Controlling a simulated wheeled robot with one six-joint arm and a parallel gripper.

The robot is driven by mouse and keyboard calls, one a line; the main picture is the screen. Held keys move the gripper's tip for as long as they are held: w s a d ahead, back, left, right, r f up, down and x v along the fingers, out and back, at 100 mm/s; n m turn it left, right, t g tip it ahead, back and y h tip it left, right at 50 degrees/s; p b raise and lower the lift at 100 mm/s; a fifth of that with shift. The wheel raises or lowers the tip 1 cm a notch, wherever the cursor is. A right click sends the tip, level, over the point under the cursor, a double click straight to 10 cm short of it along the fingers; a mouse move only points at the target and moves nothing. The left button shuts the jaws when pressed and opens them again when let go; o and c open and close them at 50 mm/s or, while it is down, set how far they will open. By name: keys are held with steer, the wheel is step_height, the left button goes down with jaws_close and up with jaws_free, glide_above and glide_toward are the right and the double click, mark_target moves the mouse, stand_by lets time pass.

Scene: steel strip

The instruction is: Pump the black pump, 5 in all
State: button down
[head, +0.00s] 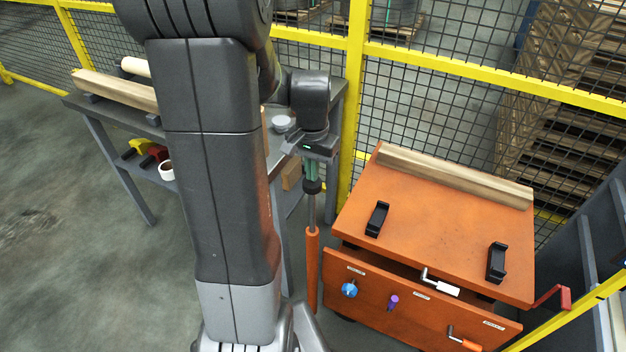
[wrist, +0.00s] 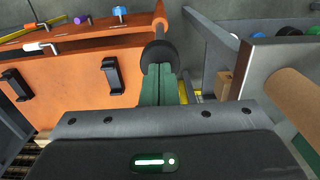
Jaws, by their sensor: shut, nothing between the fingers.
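The pump stands upright beside the orange cabinet in the head view. It has a black knob (head: 312,186) on top, a bare metal rod (head: 311,215) and an orange barrel (head: 312,270). A good length of rod shows between knob and barrel. My gripper (head: 312,178) points down over the knob, its green fingers shut with nothing between them. In the wrist view the fingers (wrist: 159,78) overlap the near edge of the black knob (wrist: 159,54). I cannot tell whether they touch it. My arm hides part of the area left of the pump.
The orange cabinet (head: 440,220) stands close right of the pump, bearing black brackets (head: 377,218) and a wooden beam (head: 455,177). Its front has a blue knob (head: 349,289), purple knob (head: 393,301) and handles. A grey workbench (head: 95,140) stands left; yellow fencing (head: 357,60) runs behind.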

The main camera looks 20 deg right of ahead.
mark_target(312, 190)
steer(key=shift+f+b, duration=2.2)
steer(key=shift+f, duration=1.1)
steer(key=shift+r, duration=0.1)
step_height(312, 190, up, 6)
steer(key=p, duration=0.4)
steer(key=shift+f, duration=0.25)
steer(key=shift+f+b, duration=1.9)
steer(key=shift+f, duration=1.05)
step_height(312, 190, up, 6)
steer(key=p, duration=0.4)
steer(key=shift+p, duration=0.4)
steer(key=shift+f, duration=0.1)
